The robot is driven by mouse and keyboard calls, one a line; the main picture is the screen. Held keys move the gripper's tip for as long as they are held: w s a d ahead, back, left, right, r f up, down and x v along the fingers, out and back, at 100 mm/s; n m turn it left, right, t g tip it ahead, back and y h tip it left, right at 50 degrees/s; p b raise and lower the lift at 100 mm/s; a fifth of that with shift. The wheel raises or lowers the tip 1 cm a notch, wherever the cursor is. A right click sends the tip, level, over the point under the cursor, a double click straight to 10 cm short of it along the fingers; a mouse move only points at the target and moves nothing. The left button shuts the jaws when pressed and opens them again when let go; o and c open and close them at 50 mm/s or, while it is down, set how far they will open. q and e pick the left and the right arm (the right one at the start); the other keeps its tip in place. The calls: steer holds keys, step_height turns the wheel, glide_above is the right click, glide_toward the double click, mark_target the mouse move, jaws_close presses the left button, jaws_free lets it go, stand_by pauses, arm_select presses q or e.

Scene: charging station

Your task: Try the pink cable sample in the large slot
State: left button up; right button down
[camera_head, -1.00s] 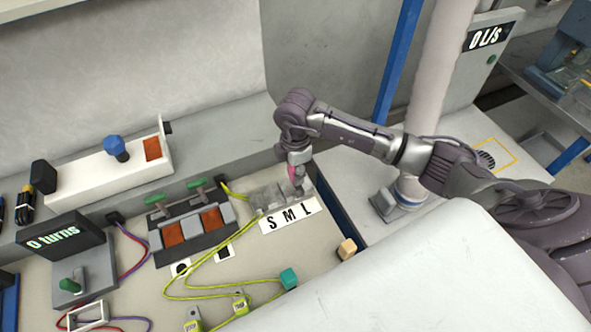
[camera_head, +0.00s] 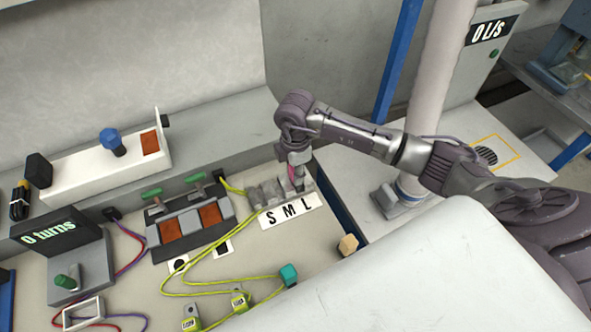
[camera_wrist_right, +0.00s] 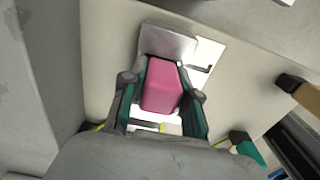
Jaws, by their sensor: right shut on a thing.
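My right gripper (camera_head: 297,175) is shut on the pink cable sample (camera_head: 293,172), over the large-slot end of the grey slot block (camera_head: 270,190). A white label (camera_head: 290,212) reading S, M, L lies in front of the block. In the right wrist view the pink sample (camera_wrist_right: 162,86) sits between both fingers of the gripper (camera_wrist_right: 161,104), and a grey part of the slot block (camera_wrist_right: 166,42) shows just beyond it. The sample's lower end is hidden, so I cannot tell how deep it is in the large slot. My left gripper is not in view.
Yellow-green cables run across the bench to a teal block (camera_head: 288,275). A beige block (camera_head: 347,245) sits at the bench edge. The two-pad switch unit (camera_head: 190,222) and a "0 turns" display (camera_head: 57,238) stand to the left.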

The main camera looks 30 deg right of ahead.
steer(key=shift+f, duration=0.15)
steer(key=c, duration=0.8)
jaws_free()
step_height(320, 180, up, 12)
steer(key=shift+r, duration=0.1)
